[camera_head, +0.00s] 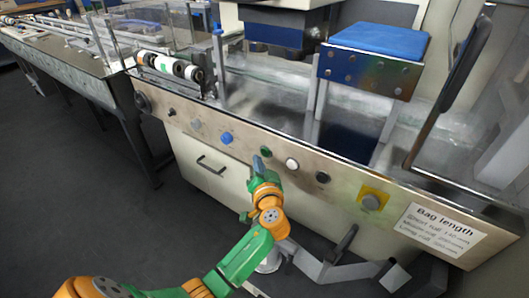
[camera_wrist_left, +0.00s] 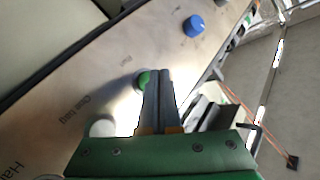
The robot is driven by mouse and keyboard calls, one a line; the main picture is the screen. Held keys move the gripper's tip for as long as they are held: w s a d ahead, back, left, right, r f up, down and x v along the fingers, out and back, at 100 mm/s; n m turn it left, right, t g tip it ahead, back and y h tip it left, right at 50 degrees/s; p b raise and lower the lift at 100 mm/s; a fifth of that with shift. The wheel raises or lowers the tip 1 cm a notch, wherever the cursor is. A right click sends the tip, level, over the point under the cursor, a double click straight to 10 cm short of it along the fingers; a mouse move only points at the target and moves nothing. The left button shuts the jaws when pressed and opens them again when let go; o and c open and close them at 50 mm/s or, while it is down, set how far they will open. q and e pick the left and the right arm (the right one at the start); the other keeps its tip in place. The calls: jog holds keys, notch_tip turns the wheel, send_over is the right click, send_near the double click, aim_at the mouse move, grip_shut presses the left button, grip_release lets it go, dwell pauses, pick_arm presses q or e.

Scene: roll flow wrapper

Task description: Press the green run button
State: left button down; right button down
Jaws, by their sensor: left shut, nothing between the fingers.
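In the left wrist view the closed fingers (camera_wrist_left: 160,74) reach up beside the button. I cannot tell whether they touch it. My right gripper is not in view.
A Bag length label (camera_head: 440,233) is at the right. Dark floor (camera_head: 90,215) lies open at the left.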

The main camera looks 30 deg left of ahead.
pick_arm(q)
jog(key=s, duration=0.2)
jog(key=s+p, duration=0.1)
jog(key=s, duration=0.1)
jog(key=shift+s+a, duration=0.2)
jog(key=shift+s, duration=0.05)
dwell(0.5)
